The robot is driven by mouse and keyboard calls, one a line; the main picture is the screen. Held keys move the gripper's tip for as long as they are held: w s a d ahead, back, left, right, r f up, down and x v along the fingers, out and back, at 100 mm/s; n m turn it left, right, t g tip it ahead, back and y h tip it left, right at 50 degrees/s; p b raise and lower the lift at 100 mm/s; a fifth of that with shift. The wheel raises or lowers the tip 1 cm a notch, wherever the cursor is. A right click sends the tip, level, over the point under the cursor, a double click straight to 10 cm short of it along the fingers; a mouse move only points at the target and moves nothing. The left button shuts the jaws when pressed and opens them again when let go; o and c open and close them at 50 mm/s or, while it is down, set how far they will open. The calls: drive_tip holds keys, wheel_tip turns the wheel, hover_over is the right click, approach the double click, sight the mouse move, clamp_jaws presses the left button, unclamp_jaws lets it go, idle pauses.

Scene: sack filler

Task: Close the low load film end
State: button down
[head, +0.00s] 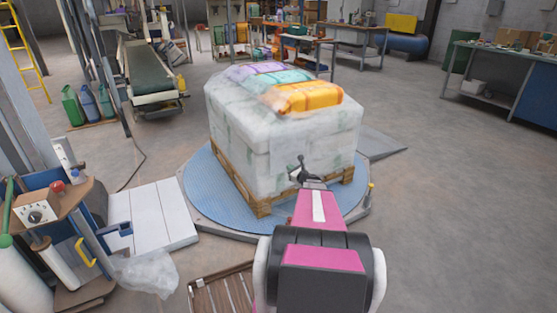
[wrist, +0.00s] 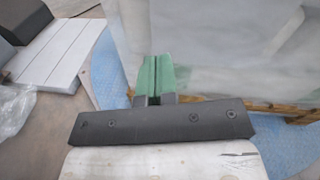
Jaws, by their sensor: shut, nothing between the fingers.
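The wrapped load (head: 240,140) is a block of white, cloudy film on a wooden pallet (head: 264,206). My gripper (head: 302,160) is at the near side of the load, low down, just above the pallet. In the wrist view its two green fingers (wrist: 155,78) are together with nothing between them. The film wall (wrist: 235,55) fills the upper right behind them; I cannot tell whether they touch it. A small pale piece (head: 295,174) shows beside my gripper in the head view; I cannot tell whether it is the film end.
The pallet stands on a round blue turntable (head: 203,184). A control post with a red button (head: 58,187) and crumpled clear film (head: 150,272) are at the left. A slatted wooden pallet (head: 215,295) lies in front. Floor at the right is clear.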

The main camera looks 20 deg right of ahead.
sight(276, 156)
drive_tip(key=w+m, duration=0.1)
drive_tip(key=w, duration=0.3)
drive_tip(key=w+m+h, duration=0.1)
drive_tip(key=w, duration=0.4)
drive_tip(key=w+f+m+t, duration=0.1)
drive_tip(key=w, duration=0.3)
drive_tip(key=shift+w+a, duration=0.15)
drive_tip(key=shift+a, duration=0.2)
drive_tip(key=shift+w, duration=0.1)
drive_tip(key=shift+w+a, duration=0.1)
drive_tip(key=shift+w, duration=1)
drive_tip(key=s, duration=1.5)
drive_tip(key=shift+s+d, duration=0.15)
drive_tip(key=shift+d, duration=0.3)
